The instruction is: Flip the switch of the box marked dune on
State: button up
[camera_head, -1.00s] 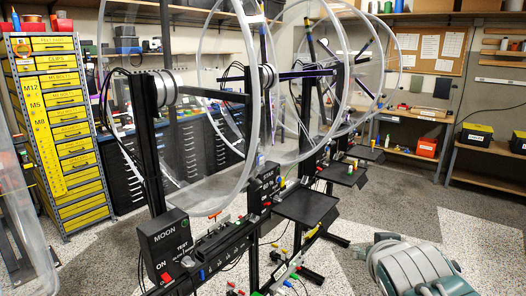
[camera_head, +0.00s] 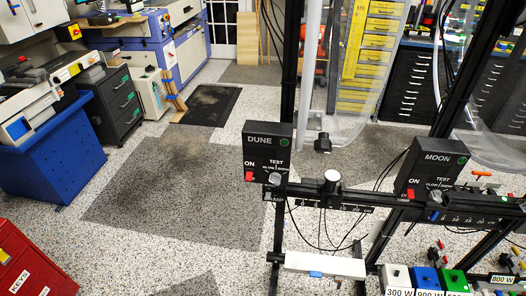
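The black box marked DUNE (camera_head: 268,150) is mounted on the dark frame near the middle of the head view. Its red switch (camera_head: 249,176) sits at the lower left of its face, just under the word ON. A grey knob (camera_head: 275,179) is to the right of the switch, below the word TEST. A small green round spot is at the box's top right. I cannot tell from here which way the switch is set. A similar box marked MOON (camera_head: 433,168) stands to the right, with its own red switch (camera_head: 411,193). My gripper is not in view.
A black rail (camera_head: 335,198) runs right from the DUNE box. A white tray (camera_head: 325,265) is below it. A red cabinet (camera_head: 28,265) and blue bin (camera_head: 50,160) stand left. Floor left of the DUNE box is clear.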

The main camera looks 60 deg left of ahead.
aim_at(249, 176)
jog(key=k+u, duration=0.1)
jog(key=u, duration=2)
